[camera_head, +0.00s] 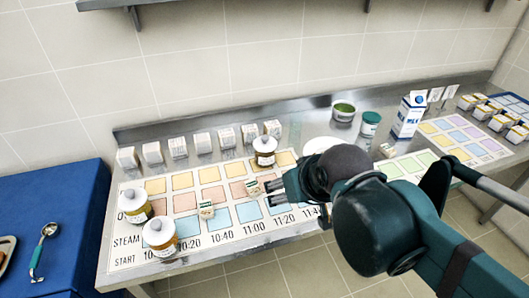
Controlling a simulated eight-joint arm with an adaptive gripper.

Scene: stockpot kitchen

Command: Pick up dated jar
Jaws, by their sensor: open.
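Three jars with pale lids, amber contents and white labels stand on a printed chart (225,222). One jar (265,158) is at the chart's back edge. Another jar (136,212) is at its left edge, and a third jar (161,247) is at the front left. The label print is too small to read, so I cannot tell which is dated. My gripper (269,193) is open and empty, pointing left over the chart, in front of the back jar and apart from it. My arm hides the chart's right end.
Small white boxes (202,143) line the back of the steel counter. A green-topped bowl (343,111), a green tub (370,123) and a milk carton (409,115) stand behind my arm. Small tagged pieces (206,209) lie on the chart. A ladle (44,248) lies on the blue cabinet.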

